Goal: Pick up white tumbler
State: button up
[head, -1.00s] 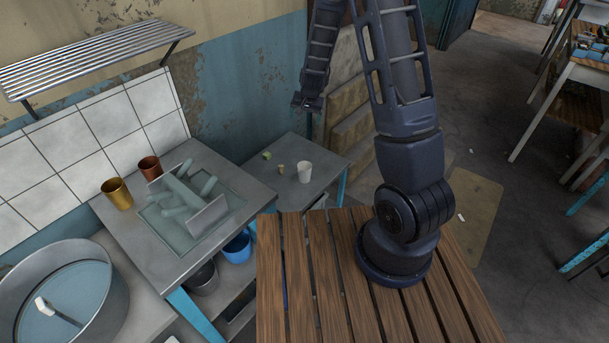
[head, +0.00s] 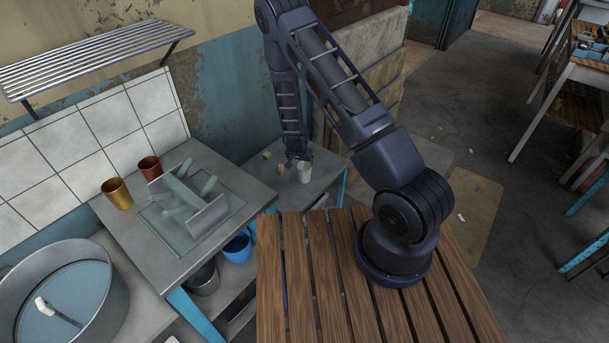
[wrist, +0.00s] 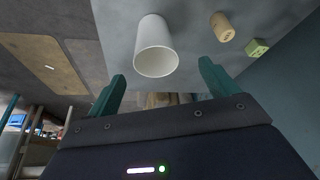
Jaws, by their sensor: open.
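The white tumbler (head: 305,173) stands upright on the small grey table (head: 325,182) beyond the sink counter. In the wrist view the white tumbler (wrist: 157,50) is seen with its open rim towards the camera. My gripper (head: 298,160) is just above and beside the tumbler in the head view, covering a little of its top. In the wrist view my gripper (wrist: 162,82) has its two green fingers spread wide. The tumbler shows in the gap between them, nearer the left finger, with nothing held.
A tan cork-like piece (wrist: 222,27) and a small green block (wrist: 257,47) lie on the table near the tumbler. The sink counter (head: 250,187) to the left holds a dish rack (head: 208,217), a gold cup (head: 117,194) and a copper cup (head: 150,168).

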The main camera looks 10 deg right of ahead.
aim_at(302, 166)
jog(key=shift+x, duration=2.8)
jog(key=shift+s+d+x, duration=0.1)
jog(key=shift+x, duration=1.2)
jog(key=shift+s+d+x, duration=0.1)
jog(key=shift+d+x, duration=0.05)
jog(key=shift+x, duration=1.15)
jog(key=c, duration=1.1)
jog(key=shift+r, duration=0.1)
